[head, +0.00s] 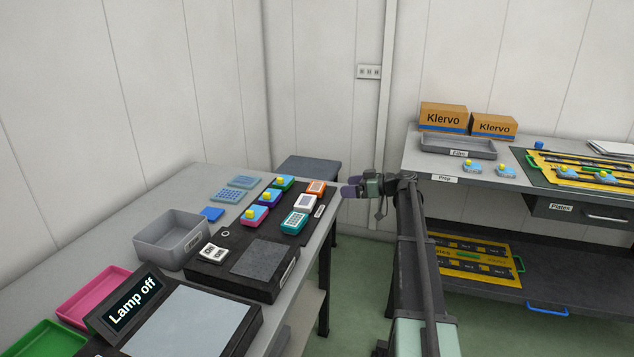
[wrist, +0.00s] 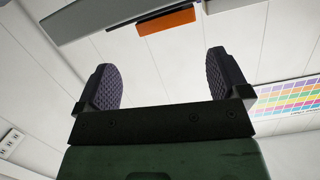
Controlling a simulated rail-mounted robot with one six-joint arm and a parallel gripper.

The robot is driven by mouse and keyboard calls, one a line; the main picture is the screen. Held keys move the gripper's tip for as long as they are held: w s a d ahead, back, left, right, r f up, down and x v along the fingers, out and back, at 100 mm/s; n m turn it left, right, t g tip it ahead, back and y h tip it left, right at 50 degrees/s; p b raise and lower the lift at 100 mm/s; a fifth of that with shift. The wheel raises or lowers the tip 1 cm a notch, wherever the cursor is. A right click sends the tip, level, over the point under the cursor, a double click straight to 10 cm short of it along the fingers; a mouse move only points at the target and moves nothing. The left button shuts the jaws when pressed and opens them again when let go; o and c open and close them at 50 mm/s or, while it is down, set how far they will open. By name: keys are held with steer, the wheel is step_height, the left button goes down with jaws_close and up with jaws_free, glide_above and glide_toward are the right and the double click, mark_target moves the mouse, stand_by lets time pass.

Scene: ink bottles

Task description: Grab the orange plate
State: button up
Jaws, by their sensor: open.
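A small orange-edged plate with a pale gridded top (head: 317,187) lies at the far right end of the black rack on the left table. My gripper (head: 350,190) is right of the rack, beyond the table edge, pointing left, apart from the plates. In the wrist view its two dark ribbed fingers (wrist: 167,75) are spread with nothing between them. An orange bar (wrist: 166,21) shows beyond them on a grey strip; I cannot tell what it is.
A teal gridded plate (head: 295,221) and several blocks with yellow knobs share the rack (head: 265,228). A grey bin (head: 171,240) and the "Lamp off" display (head: 133,304) stand nearer. The right bench (head: 411,163) holds Klervo boxes (head: 444,118). Open floor lies between the tables.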

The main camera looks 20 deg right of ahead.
mark_target(319, 187)
steer(key=shift+n, duration=0.7)
steer(key=x, duration=0.3)
steer(key=b+x, duration=0.1)
steer(key=x, duration=0.1)
steer(key=shift+s+a+r, duration=0.2)
steer(key=shift+s+a, duration=0.15)
steer(key=shift+a, duration=0.15)
steer(key=b+x, duration=0.1)
steer(key=x, duration=0.4)
steer(key=shift+w+a, duration=0.15)
steer(key=shift+w, duration=0.2)
steer(key=shift+r, duration=0.1)
steer(key=c, duration=0.6)
